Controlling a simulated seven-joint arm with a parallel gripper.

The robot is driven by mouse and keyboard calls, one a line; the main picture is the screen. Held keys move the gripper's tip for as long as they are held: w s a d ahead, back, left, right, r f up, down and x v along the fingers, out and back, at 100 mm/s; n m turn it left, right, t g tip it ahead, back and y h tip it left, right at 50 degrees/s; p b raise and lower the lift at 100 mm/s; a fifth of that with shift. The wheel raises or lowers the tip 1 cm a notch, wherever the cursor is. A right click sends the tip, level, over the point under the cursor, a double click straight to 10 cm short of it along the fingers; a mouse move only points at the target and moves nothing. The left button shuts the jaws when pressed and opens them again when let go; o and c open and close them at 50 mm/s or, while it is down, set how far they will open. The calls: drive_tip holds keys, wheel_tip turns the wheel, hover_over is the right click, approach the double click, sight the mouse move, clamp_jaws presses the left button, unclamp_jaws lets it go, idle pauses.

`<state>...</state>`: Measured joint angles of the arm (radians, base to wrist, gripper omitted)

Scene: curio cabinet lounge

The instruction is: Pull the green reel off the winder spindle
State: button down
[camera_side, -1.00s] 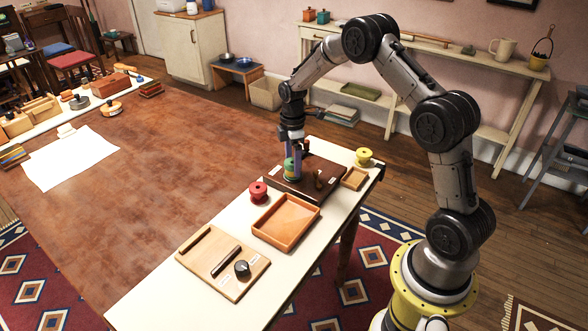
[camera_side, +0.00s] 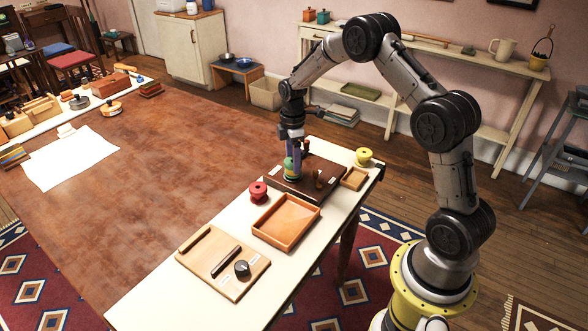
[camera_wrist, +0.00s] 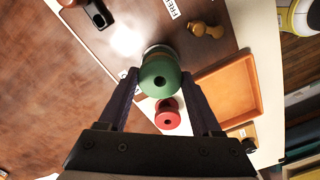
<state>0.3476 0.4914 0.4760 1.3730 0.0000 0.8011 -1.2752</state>
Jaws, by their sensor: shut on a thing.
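The green reel (camera_side: 290,169) is at the left end of the dark brown winder board (camera_side: 325,167). In the wrist view the green reel (camera_wrist: 160,77) shows its round end with a dark hole in the middle. My gripper (camera_side: 292,158) points down from above, with its fingers shut on the reel's sides. In the wrist view my gripper (camera_wrist: 160,80) has one finger on each side of the reel. A grey metal rim shows just behind the reel. I cannot tell whether the reel is still around the spindle, which is hidden.
A red reel (camera_side: 258,192) stands beside an empty orange wooden tray (camera_side: 262,232). A light board with a black knob (camera_side: 242,268) lies at the front. A tan crank handle (camera_wrist: 207,30) is near the reel.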

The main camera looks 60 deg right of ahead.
drive_tip(key=shift+r, duration=0.6)
idle(0.3)
drive_tip(key=shift+r, duration=2.9)
